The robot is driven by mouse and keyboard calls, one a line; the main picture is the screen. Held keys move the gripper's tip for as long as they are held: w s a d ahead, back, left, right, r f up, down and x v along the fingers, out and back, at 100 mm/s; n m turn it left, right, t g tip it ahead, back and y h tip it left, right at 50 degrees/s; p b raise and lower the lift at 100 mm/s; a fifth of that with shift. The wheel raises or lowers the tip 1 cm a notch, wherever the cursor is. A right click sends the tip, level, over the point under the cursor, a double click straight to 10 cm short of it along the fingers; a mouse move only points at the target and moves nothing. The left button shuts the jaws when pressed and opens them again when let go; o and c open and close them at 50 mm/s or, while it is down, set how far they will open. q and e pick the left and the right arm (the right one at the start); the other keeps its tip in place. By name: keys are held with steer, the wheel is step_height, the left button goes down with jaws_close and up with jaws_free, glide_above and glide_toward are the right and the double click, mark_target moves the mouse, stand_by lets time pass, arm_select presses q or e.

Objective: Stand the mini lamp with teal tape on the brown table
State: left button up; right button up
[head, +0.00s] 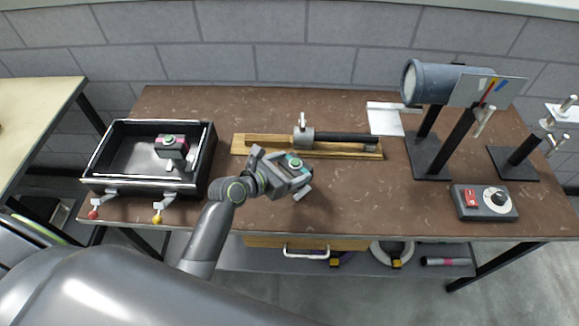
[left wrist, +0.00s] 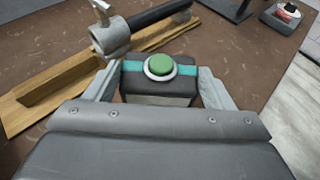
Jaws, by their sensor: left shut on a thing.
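The mini lamp with teal tape (head: 294,161) is a small dark block with a green button on top and a teal band across it. It also shows close up in the left wrist view (left wrist: 158,82), button upward, between both fingers. My left gripper (head: 288,174) is shut on it, over the front middle of the brown table (head: 355,205). The lamp's underside is hidden, so I cannot tell whether it touches the tabletop. My right gripper is not in view.
A black tray (head: 205,170) at the left holds a similar lamp with magenta tape (head: 172,146). A wooden board with a clamp and dark rod (head: 345,138) lies behind my gripper. A control box (head: 484,203) and stands are at right. The tabletop right of my gripper is clear.

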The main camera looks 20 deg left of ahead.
arm_select(q)
steer(key=shift+r, duration=0.1)
steer(key=o, duration=1.3)
steer(key=shift+s+a, duration=0.1)
steer(key=shift+s, duration=0.1)
steer(key=v, duration=1.1)
steer(key=shift+s+a+r, duration=0.15)
steer(key=shift+s+a, duration=0.05)
steer(key=shift+s, duration=0.05)
